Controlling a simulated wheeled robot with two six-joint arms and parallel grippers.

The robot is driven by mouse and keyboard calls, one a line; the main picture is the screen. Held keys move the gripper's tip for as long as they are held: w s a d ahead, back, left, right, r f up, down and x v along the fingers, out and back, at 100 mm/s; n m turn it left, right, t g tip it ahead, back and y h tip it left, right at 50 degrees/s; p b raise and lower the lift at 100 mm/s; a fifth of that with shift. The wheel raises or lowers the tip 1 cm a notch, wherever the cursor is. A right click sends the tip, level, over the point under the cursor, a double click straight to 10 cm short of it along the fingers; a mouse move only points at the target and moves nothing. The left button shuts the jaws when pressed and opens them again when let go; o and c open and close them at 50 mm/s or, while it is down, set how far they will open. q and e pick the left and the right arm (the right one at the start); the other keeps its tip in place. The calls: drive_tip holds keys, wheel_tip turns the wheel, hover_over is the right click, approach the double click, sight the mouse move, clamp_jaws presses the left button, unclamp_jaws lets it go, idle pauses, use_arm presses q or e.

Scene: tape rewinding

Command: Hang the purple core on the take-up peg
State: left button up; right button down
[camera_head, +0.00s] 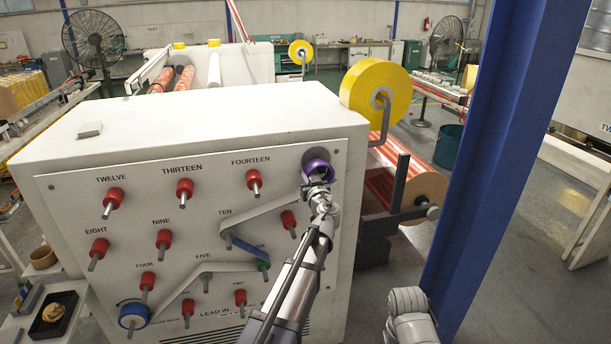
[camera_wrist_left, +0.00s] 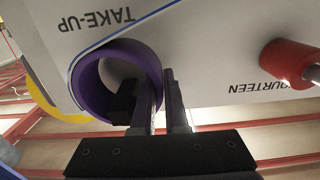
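The purple core (camera_head: 315,161) is a short hollow ring at the upper right corner of the white panel. In the left wrist view the core (camera_wrist_left: 93,101) shows its open end, close against the panel beside the upside-down TAKE-UP label. My left gripper (camera_head: 320,183) is at the core; in the left wrist view its fingers (camera_wrist_left: 157,100) straddle the core's wall, one inside the ring and one outside, and look closed on it. The take-up peg is not clearly visible; core and fingers cover that spot. My right gripper is out of view.
Red pegs (camera_head: 254,181) stick out across the panel, with FOURTEEN's nearest the core. A grey web runs over a blue roller (camera_head: 243,246). A yellow roll (camera_head: 376,93) stands behind the panel's right edge, and a blue column (camera_head: 510,150) rises to the right.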

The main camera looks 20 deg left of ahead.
use_arm(q)
drive_tip(key=o, duration=0.5)
drive_tip(key=shift+s, duration=0.1)
drive_tip(key=v, duration=0.7)
drive_tip(key=shift+s+d, duration=0.25)
idle(0.8)
drive_tip(key=s+d+f+g+h+b, duration=0.1)
drive_tip(key=s+f+g+b, duration=0.15)
drive_tip(key=s+f, duration=0.35)
drive_tip(key=s+d+f+g+b, duration=0.2)
drive_tip(key=s+f+g, duration=0.15)
drive_tip(key=f, duration=0.45)
drive_tip(key=s+d+f+m+g+h+b, duration=0.1)
drive_tip(key=s+d+f+m+g+h, duration=0.1)
drive_tip(key=s+d+f, duration=0.3)
drive_tip(key=s+d+f+m+g+h+b, duration=0.2)
drive_tip(key=s+d+f+m+g+h, duration=0.1)
drive_tip(key=s, duration=0.8)
drive_tip(key=s+d+f+m+g+h+b, duration=0.2)
drive_tip(key=s+d+f+m+g, duration=0.2)
drive_tip(key=s+d+f, duration=0.3)
drive_tip(key=shift+s+d+f+m+h, duration=0.2)
drive_tip(key=shift+d+f+m, duration=0.15)
drive_tip(key=shift+f, duration=0.25)
drive_tip(key=shift+s+d+f+m+h, duration=0.2)
drive_tip(key=shift+d+f+m, duration=0.15)
drive_tip(key=shift+f, duration=0.3)
